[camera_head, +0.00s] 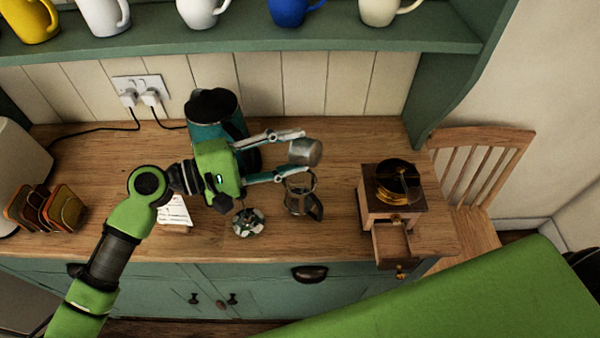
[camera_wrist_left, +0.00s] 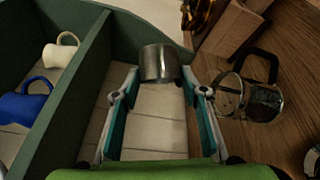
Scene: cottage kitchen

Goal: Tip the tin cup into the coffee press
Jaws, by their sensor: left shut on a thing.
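My left gripper (camera_head: 298,154) is shut on a small metal tin cup (camera_head: 307,152). The cup is held above the counter and looks tilted; its contents cannot be seen. In the left wrist view the cup (camera_wrist_left: 160,63) sits between the two fingertips (camera_wrist_left: 158,78). The glass coffee press (camera_head: 303,206) stands on the counter, just below the cup in the head view, its top partly behind a finger. It also shows in the left wrist view (camera_wrist_left: 264,103), right of the gripper and apart from the cup. My right gripper is not in view.
A wooden coffee grinder (camera_head: 392,204) with its drawer open stands to the right. A round metal lid-like piece (camera_head: 249,222) lies left of the press. A teal kettle (camera_head: 228,122) stands behind my gripper. Mugs line the shelf (camera_head: 230,38) above.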

